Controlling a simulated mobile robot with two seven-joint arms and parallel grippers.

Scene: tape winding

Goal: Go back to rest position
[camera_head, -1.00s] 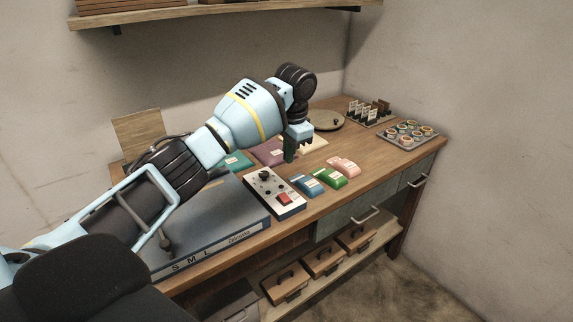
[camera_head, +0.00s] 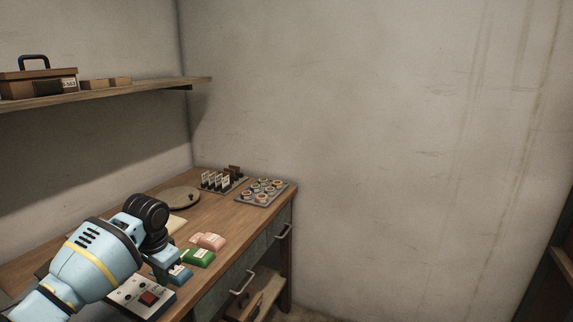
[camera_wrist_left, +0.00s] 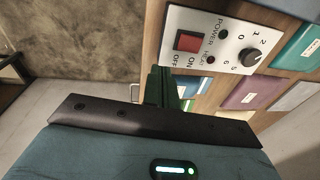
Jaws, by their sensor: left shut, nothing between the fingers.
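My left gripper (camera_head: 168,268) is in the lower left of the head view, above the workbench (camera_head: 235,215). It appears just behind the white control box (camera_head: 128,292) and partly in front of the blue block (camera_head: 181,275). In the left wrist view its dark green fingers (camera_wrist_left: 160,86) are together with nothing between them. The control box with its red switch and black dial shows beyond them in that view (camera_wrist_left: 215,62). My right gripper is in neither view.
A green block (camera_head: 199,258) and a pink block (camera_head: 209,241) lie on the bench. A round disc (camera_head: 180,197), a rack of labelled cards (camera_head: 215,182) and a tray of rings (camera_head: 262,192) stand at the far end. A shelf (camera_head: 120,89) hangs above. The right wall is bare.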

